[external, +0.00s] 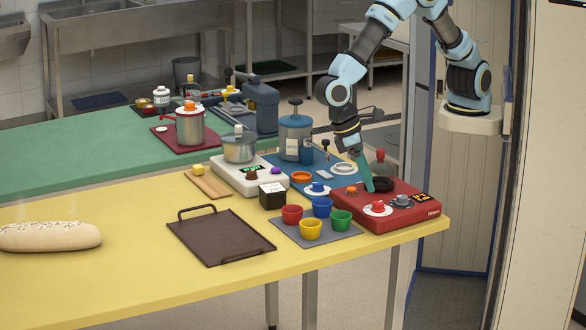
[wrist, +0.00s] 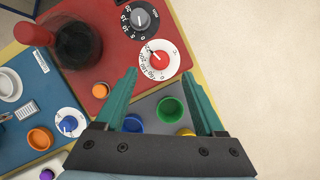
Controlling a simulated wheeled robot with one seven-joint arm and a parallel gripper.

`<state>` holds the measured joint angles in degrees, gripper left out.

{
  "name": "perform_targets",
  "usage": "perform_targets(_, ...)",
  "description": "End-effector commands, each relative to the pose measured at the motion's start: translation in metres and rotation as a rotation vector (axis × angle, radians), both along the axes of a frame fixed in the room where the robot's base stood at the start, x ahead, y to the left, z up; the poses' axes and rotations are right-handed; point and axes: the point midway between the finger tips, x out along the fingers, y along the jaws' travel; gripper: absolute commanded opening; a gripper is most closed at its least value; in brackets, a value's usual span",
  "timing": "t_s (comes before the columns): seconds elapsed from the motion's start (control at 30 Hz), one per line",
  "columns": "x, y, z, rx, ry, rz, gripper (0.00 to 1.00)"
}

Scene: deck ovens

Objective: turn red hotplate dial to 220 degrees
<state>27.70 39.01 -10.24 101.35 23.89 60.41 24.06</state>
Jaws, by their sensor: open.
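The red hotplate (external: 405,216) stands at the right end of the yellow table. Its front left dial has a red knob (external: 378,206) on a white scale, also seen in the wrist view (wrist: 159,58); the exact setting is too small to read. A grey knob (external: 402,200) on a black scale sits beside it and shows in the wrist view (wrist: 140,19). An orange display (external: 423,197) is on the right, its digits unreadable. My gripper (external: 369,187) is open and empty above the hotplate. In the wrist view its teal fingers (wrist: 159,75) sit apart, either side below the red knob.
A black round part (external: 383,184) with a red-handled item lies behind the dials, near my fingers. Red, yellow, blue and green cups (external: 341,220) stand on a grey mat to the left. A blue board (external: 330,173) with a blue knob lies behind. A brown tray (external: 220,238) is further left.

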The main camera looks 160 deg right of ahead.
Motion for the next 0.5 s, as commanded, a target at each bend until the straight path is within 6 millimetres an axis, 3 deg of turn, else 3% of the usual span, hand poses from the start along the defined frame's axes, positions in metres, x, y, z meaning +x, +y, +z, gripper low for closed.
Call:
perform_targets(0.23, -0.005, 0.017, -0.038, 0.001, 0.004, -0.001, 0.71)
perform_targets(0.5, -0.006, 0.024, -0.057, 0.000, 0.002, -0.001, 0.71)
